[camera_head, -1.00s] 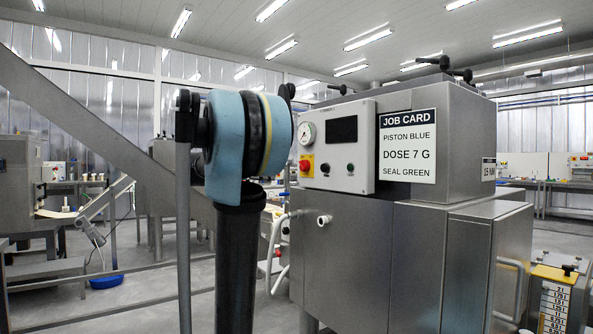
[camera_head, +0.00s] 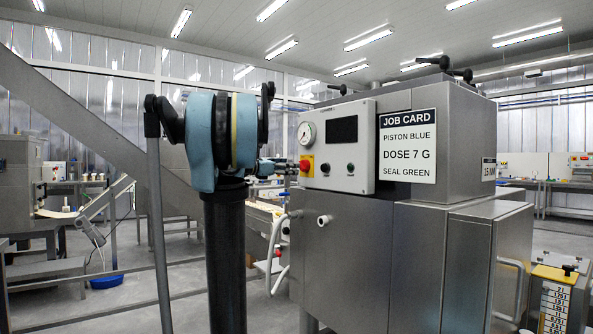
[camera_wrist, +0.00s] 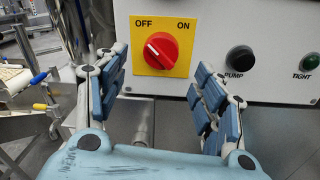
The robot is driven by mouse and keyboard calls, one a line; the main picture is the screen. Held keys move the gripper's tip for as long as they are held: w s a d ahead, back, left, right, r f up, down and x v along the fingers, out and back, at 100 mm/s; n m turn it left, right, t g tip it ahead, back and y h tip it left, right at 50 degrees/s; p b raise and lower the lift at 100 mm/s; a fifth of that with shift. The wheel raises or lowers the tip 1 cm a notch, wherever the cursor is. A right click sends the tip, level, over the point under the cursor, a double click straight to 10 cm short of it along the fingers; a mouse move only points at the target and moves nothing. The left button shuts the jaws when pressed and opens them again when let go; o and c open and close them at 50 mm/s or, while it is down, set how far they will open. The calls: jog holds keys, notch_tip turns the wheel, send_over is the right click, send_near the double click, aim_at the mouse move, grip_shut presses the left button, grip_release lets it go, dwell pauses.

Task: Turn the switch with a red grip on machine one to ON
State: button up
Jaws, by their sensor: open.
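The red-grip switch (camera_wrist: 160,51) sits on a yellow plate (camera_wrist: 180,68) marked OFF at upper left and ON at upper right. The white mark on its grip points up and left, toward OFF. In the head view the red switch (camera_head: 305,166) is at the left edge of the machine's light panel (camera_head: 358,182). My gripper (camera_wrist: 158,78) is open and empty in the wrist view, its blue-padded fingers on either side below the switch, not touching it. In the head view my gripper (camera_head: 272,168) is just left of the switch, partly hidden.
On the panel, the PUMP button (camera_wrist: 241,59) and the green TIGHT light (camera_wrist: 310,62) lie right of the switch. A gauge (camera_head: 306,133) is above it. A white bent handle (camera_head: 277,255) and a short pipe stub (camera_head: 325,220) stick out below the panel.

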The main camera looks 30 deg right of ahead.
aim_at(301, 166)
jog(key=shift+w+d, duration=0.2)
jog(key=shift+d, duration=1.35)
jog(key=shift+w+d, duration=0.2)
jog(key=shift+d, duration=1.3)
jog(key=shift+c, duration=0.6)
jog(key=shift+a, duration=0.1)
jog(key=c, duration=1)
